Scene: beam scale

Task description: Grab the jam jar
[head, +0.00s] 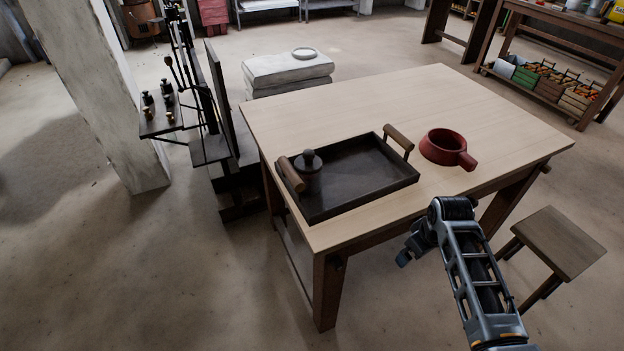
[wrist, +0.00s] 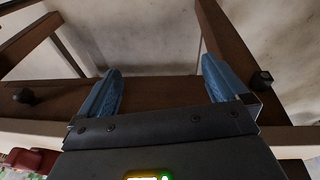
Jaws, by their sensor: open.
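I cannot make out a jam jar in either view. My gripper (head: 404,257) hangs beside the near edge of the table, below the tabletop, in the head view. In the wrist view, its two blue fingers (wrist: 163,82) are spread apart with nothing between them. Behind them are wooden table beams and bare floor.
The wooden table (head: 450,100) holds a dark tray (head: 375,178) with a dark knobbed weight (head: 308,161) in it, and a red pot (head: 445,148). A stool (head: 560,240) stands at right, a beam scale (head: 190,80) at left. The tabletop's far half is clear.

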